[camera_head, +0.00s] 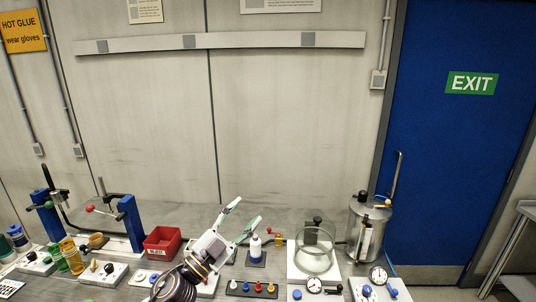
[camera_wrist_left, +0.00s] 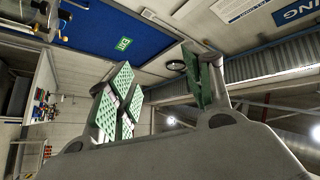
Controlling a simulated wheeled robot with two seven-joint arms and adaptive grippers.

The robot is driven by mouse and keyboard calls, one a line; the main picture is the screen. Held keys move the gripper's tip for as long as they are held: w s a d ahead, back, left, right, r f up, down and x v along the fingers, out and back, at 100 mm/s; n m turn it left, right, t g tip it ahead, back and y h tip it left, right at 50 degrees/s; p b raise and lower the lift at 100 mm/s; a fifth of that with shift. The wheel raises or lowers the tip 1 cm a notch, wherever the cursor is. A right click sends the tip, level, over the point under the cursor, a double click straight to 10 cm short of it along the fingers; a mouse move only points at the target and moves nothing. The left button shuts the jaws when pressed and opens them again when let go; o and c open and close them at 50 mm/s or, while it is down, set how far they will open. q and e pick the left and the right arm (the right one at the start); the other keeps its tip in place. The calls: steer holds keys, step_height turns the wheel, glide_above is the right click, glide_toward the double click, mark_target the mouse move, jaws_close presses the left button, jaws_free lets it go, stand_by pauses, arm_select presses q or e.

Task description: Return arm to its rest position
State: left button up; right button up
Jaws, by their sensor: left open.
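My left gripper (camera_head: 243,218) is open and empty, with pale green finger pads, raised above the bench at the lower middle of the head view. Its fingers point up and to the right. In the left wrist view the open left gripper (camera_wrist_left: 165,88) has nothing between its fingers, and the room appears tilted behind it. My right gripper is not in view. A metal drum (camera_head: 369,226) with fittings on top stands at the right of the bench, well apart from the gripper.
A red bin (camera_head: 162,243) is left of my left gripper. A glass vessel (camera_head: 314,252) is to the right. Blue-post fixtures (camera_head: 131,222) and small bottles crowd the left. The space above the bench is clear.

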arm_select(q)
steer(key=s+a+f+n+g+y, duration=0.3)
steer(key=a+f+n+y, duration=1.25)
steer(key=f, duration=0.25)
steer(key=s+f+g, duration=0.5)
steer(key=s+f, duration=0.3)
steer(key=s, duration=0.3)
steer(key=s+f+g, duration=0.6)
steer(key=s+f, duration=0.2)
steer(key=s, duration=0.2)
steer(key=s+f+b, duration=0.3)
steer(key=f+b, duration=0.2)
steer(key=f, duration=3.3)
steer(key=s+a+f+g+b, duration=0.1)
steer(key=s+a+f+b, duration=0.1)
steer(key=s+f, duration=0.9)
steer(key=s+a+f+g+b, duration=0.1)
steer(key=s+a+f+b, duration=0.1)
steer(key=s+f, duration=0.9)
steer(key=shift+a+f+m+h+b, duration=0.4)
steer(key=shift+f+m+b, duration=0.1)
steer(key=shift+f, duration=0.6)
